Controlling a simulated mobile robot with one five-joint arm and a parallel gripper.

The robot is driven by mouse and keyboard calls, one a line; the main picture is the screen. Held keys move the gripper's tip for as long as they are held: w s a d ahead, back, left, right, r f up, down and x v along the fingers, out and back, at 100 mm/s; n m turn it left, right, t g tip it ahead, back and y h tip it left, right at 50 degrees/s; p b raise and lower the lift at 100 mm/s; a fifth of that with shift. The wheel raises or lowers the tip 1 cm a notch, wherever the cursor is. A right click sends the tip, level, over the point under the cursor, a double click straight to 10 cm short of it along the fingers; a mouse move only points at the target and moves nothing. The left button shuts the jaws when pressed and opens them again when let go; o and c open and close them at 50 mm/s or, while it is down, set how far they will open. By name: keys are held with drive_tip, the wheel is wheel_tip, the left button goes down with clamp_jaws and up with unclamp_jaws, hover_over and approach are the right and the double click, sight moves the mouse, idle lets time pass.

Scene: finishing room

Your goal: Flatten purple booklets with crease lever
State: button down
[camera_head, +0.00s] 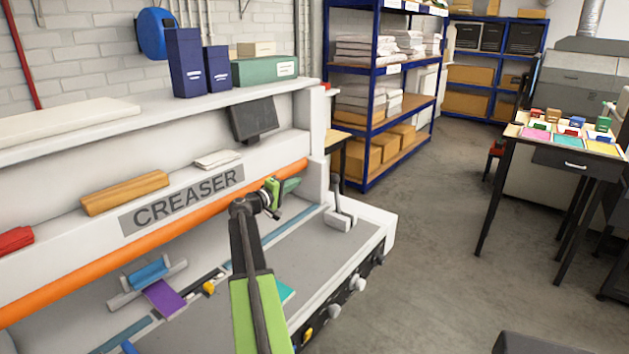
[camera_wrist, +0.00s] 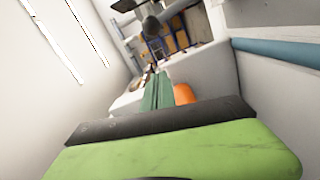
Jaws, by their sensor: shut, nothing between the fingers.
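One purple booklet (camera_head: 165,298) lies on the creaser bed at the lower left, its far end by a blue block (camera_head: 150,273) on a grey holder. A grey lever (camera_head: 338,212) with an upright handle stands at the bed's right end; I take it as the crease lever. My gripper (camera_head: 292,186) is shut and empty, raised above the bed in front of the orange bar. It is left of the lever and apart from it. In the wrist view my green fingers (camera_wrist: 157,92) are together. A dark rounded knob (camera_wrist: 151,26) shows beyond them; I cannot tell what it belongs to.
The orange bar (camera_head: 90,264) runs along the creaser front. A teal piece (camera_head: 285,291) on the bed is partly hidden by my arm. A table (camera_head: 571,160) with coloured sheets and small blocks stands at the right. The floor (camera_head: 430,240) between is clear.

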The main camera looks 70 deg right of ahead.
drive_tip(key=s+d, duration=0.7)
drive_tip(key=d, duration=0.2)
drive_tip(key=shift+f+b, duration=0.45)
drive_tip(key=shift+s, duration=0.1)
